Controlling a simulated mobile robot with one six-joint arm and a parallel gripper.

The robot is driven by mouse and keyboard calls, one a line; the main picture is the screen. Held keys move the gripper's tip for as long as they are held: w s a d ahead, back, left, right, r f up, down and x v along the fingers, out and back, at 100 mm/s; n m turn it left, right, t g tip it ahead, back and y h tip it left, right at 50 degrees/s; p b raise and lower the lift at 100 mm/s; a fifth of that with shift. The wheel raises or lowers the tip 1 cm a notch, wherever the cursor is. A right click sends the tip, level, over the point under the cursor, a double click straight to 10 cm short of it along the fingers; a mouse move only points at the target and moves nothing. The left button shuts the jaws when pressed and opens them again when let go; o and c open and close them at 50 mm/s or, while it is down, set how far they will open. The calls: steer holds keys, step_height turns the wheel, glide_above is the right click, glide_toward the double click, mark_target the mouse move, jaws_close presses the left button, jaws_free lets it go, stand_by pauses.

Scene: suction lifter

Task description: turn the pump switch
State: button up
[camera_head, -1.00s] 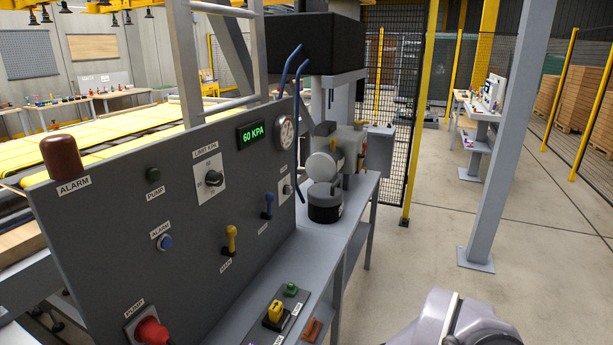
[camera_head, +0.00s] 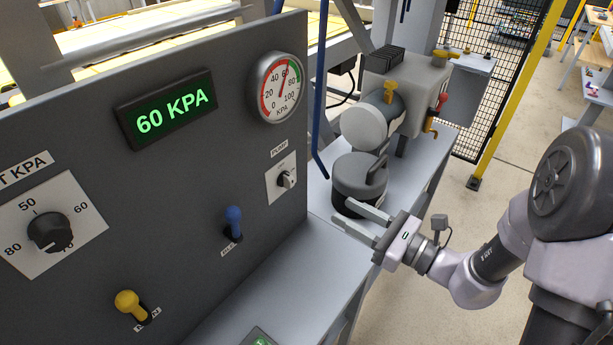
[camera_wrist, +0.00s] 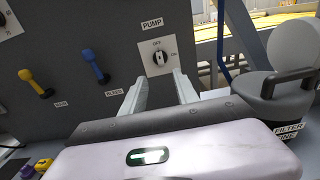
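The pump switch (camera_head: 287,180) is a small rotary knob on a white plate labelled PUMP, on the right part of the dark grey panel. In the wrist view the knob (camera_wrist: 159,58) sits just beyond my fingertips, near the word OFF, with its grip bar close to upright. My gripper (camera_head: 349,214) is open and empty, its two fingers apart and pointing at the panel. It stands to the right of the switch and below it in the head view. In the wrist view the fingers (camera_wrist: 160,78) reach forward below the knob, not touching it as far as I can see.
A blue lever (camera_head: 233,222) and a yellow lever (camera_head: 130,303) stick out of the panel to the left. A dark filter canister (camera_head: 358,181) stands on the grey bench close behind my gripper. A gauge (camera_head: 276,86) and a 60 KPA display (camera_head: 167,108) are above.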

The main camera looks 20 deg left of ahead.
mark_target(292, 182)
steer(key=b+x, duration=0.2)
steer(key=x, duration=1.2)
jaws_close()
